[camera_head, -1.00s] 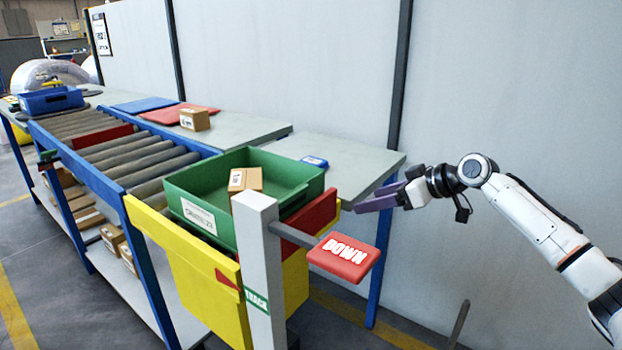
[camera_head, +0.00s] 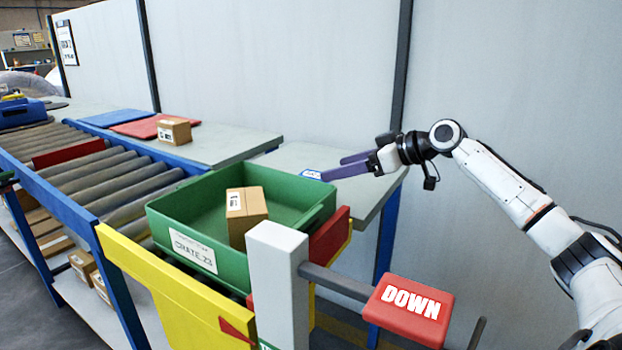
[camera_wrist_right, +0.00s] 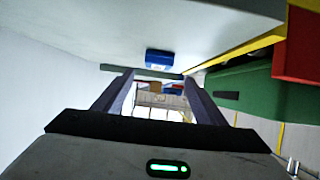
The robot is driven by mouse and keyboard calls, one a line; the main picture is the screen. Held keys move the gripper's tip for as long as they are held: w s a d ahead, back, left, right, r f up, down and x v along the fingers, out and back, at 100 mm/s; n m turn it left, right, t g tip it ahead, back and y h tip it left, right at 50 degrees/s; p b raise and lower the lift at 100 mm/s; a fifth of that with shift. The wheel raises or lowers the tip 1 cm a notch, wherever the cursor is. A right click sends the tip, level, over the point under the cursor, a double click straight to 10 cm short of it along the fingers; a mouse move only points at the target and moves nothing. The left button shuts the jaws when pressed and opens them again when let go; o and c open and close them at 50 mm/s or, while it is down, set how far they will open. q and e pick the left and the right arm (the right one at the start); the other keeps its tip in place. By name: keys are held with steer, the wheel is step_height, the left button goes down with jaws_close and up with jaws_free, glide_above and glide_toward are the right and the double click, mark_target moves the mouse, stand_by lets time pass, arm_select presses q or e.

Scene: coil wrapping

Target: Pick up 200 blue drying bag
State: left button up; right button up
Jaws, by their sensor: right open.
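The blue drying bag (camera_head: 311,174) is a small blue item with a white label. It lies on the near grey table (camera_head: 290,158), partly hidden behind my right gripper's fingers in the head view. My right gripper (camera_head: 334,168) is open and empty, its purple fingers pointing left over the table's right part, close to the bag. The bag also shows in the right wrist view (camera_wrist_right: 158,59), just beyond the open fingertips (camera_wrist_right: 159,77), not between them. My left gripper is not in view.
A green crate (camera_head: 184,250) holding a cardboard box (camera_head: 246,208) stands in front of the table. A red DOWN sign (camera_head: 410,309) on a grey post (camera_head: 277,285) is nearest. A roller conveyor (camera_head: 110,188) runs left; a wall (camera_head: 275,80) stands behind.

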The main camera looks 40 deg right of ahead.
mark_target(313, 174)
steer(key=shift+x, duration=3.75)
steer(key=shift+d, duration=0.2)
steer(key=c, duration=1.2)
